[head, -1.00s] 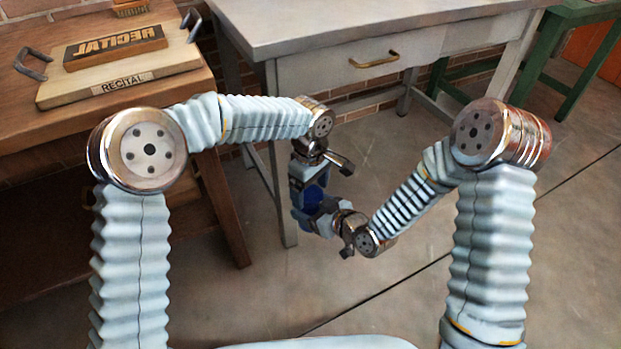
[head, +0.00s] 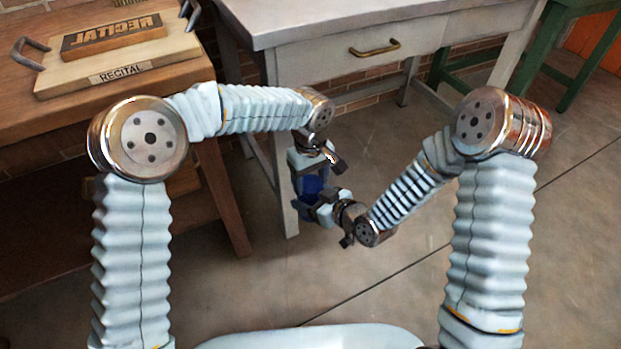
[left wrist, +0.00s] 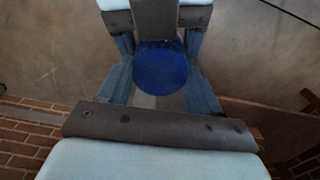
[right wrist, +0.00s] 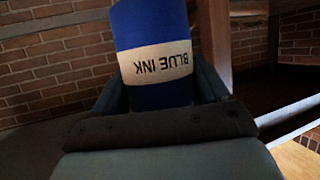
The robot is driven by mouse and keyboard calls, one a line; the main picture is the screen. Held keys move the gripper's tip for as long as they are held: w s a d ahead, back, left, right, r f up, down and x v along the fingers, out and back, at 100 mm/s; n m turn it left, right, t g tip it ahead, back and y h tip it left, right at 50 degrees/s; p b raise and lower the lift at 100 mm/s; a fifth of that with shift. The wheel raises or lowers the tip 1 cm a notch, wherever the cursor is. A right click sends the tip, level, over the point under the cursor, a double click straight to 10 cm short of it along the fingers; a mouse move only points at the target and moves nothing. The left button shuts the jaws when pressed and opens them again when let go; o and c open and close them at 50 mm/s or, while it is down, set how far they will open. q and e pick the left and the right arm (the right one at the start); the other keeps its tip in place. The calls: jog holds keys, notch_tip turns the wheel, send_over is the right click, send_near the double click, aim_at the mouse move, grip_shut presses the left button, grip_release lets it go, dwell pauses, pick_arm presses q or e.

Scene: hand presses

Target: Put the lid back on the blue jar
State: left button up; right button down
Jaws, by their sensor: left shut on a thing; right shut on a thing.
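The blue jar (head: 312,185) is held upright in the air between my two grippers, in front of the white table. In the right wrist view its white label (right wrist: 155,63) reads BLUE INK, upside down in the picture.
A white table with a drawer (head: 375,50) stands just behind the grippers. A wooden bench (head: 100,118) at left carries a board (head: 150,72) marked RECITAL. A green table (head: 545,60) is at far right. The floor in front is clear.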

pick_arm(q)
jog(key=m, duration=0.6)
jog(key=o, duration=1.2)
jog(key=shift+r, duration=2.25)
notch_tip(320, 180, up, 4)
jog(key=n, duration=0.5)
jog(key=shift+f, duration=0.25)
jog(key=shift+c, duration=0.4)
